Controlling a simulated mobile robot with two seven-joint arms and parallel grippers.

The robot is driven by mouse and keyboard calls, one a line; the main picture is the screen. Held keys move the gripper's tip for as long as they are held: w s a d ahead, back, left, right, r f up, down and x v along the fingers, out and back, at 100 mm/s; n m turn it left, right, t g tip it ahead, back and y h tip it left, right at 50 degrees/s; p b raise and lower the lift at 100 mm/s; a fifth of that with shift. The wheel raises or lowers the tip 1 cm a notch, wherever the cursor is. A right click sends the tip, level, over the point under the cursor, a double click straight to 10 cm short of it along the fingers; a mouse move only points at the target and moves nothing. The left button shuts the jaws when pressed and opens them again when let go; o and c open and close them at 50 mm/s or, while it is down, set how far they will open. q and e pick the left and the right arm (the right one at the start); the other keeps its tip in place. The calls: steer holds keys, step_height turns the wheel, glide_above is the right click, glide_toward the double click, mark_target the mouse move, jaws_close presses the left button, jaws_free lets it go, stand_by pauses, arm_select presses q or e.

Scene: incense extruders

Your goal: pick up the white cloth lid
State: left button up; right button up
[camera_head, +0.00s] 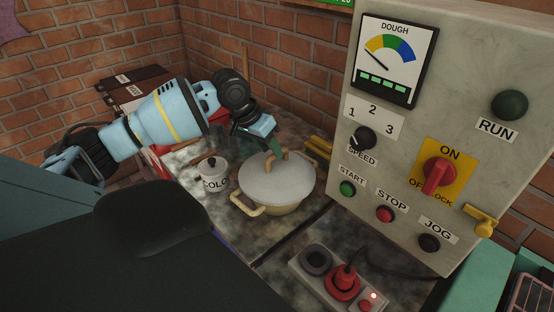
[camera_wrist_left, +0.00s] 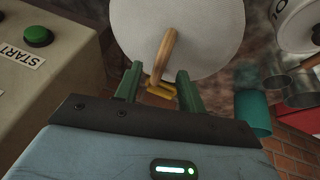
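The white lid (camera_head: 275,182), round with a curved tan handle (camera_head: 284,156), sits on a pale pot (camera_head: 270,209) with tan side handles. It also fills the upper middle of the left wrist view (camera_wrist_left: 200,38). My left gripper (camera_head: 272,147) is just above the lid at the handle's far side. In the left wrist view its two green fingers (camera_wrist_left: 159,82) stand apart, with the lid's handle (camera_wrist_left: 163,55) showing between their tips. Whether a finger touches the handle is unclear. My right gripper is in neither view.
A small white lidded pot (camera_head: 212,177) with lettering stands left of the lid. A control panel (camera_head: 400,150) with knobs and buttons rises close on the right. A socket box (camera_head: 335,285) with a red plug is in front.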

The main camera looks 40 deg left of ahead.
mark_target(277, 164)
arm_select(q)
steer(key=x, duration=0.3)
steer(key=shift+f, duration=0.3)
steer(key=shift+c, duration=0.4)
jaws_close()
